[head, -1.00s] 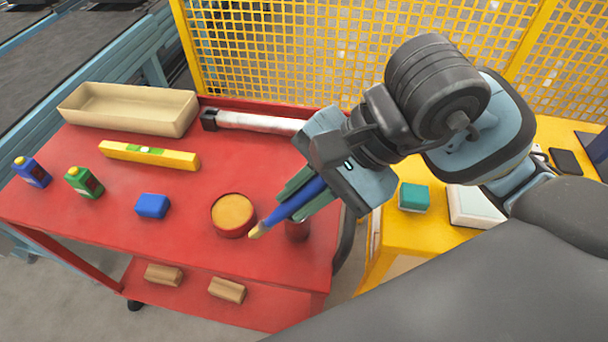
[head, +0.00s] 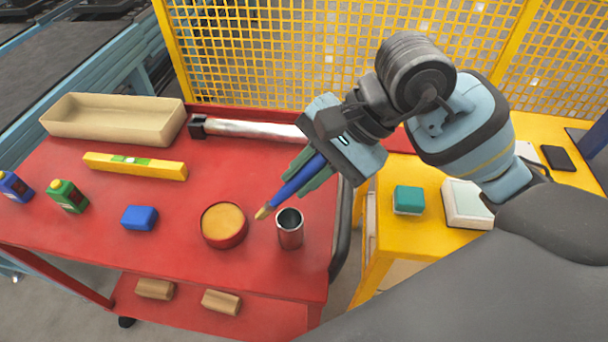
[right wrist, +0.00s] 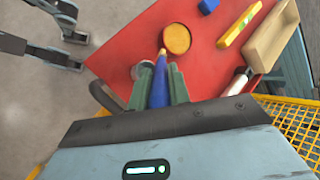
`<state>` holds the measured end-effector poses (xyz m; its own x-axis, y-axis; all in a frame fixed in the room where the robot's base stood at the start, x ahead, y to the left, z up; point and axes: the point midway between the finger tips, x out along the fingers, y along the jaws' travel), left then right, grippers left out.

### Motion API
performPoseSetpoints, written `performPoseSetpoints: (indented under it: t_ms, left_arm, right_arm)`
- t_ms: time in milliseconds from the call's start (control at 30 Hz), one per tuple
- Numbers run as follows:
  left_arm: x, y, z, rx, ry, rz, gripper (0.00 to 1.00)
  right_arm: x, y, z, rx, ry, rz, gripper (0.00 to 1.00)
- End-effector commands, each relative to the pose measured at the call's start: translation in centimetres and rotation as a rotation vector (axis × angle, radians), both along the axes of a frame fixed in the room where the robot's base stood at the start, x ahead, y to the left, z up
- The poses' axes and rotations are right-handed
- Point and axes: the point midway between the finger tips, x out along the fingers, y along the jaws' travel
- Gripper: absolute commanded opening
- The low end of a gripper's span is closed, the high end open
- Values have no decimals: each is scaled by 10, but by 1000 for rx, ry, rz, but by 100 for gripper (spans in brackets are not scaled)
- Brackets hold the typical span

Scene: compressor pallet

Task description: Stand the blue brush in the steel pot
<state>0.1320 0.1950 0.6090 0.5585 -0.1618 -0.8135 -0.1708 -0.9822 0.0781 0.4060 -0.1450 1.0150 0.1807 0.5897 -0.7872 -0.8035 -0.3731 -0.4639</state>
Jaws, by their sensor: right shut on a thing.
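The blue brush (head: 290,188) is in my right gripper (head: 313,176), whose jaws are shut on its handle. The brush slants down to the left, its tan tip (head: 263,212) in the air between the round tin and the pot. The steel pot (head: 290,229) stands upright on the red cart, just below and right of the brush tip; its open mouth shows. In the right wrist view the brush (right wrist: 160,88) points away between the fingers, and the pot (right wrist: 144,70) is partly hidden by a finger. My left gripper is not in view.
A round tin with a yellow-orange top (head: 223,224) stands just left of the pot. A blue block (head: 139,218), a yellow level (head: 135,166), two bottles, a beige tray (head: 112,137) and a silver tube (head: 250,129) are also on the red cart (head: 175,265). A yellow mesh fence (head: 300,50) stands behind.

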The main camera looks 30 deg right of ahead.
Motion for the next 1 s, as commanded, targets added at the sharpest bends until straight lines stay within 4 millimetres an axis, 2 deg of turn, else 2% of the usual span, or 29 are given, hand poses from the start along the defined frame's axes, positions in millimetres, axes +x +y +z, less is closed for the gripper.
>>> performPoseSetpoints:
  t_ms: [100,967,1000]
  left_arm:
    - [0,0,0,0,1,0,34]
    - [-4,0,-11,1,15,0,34]
    - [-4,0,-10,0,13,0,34]
  right_arm:
    - [0,0,-9,0,1,-1,0]
    - [0,0,-22,0,-2,-1,0]
    - [0,0,-22,0,-2,0,22]
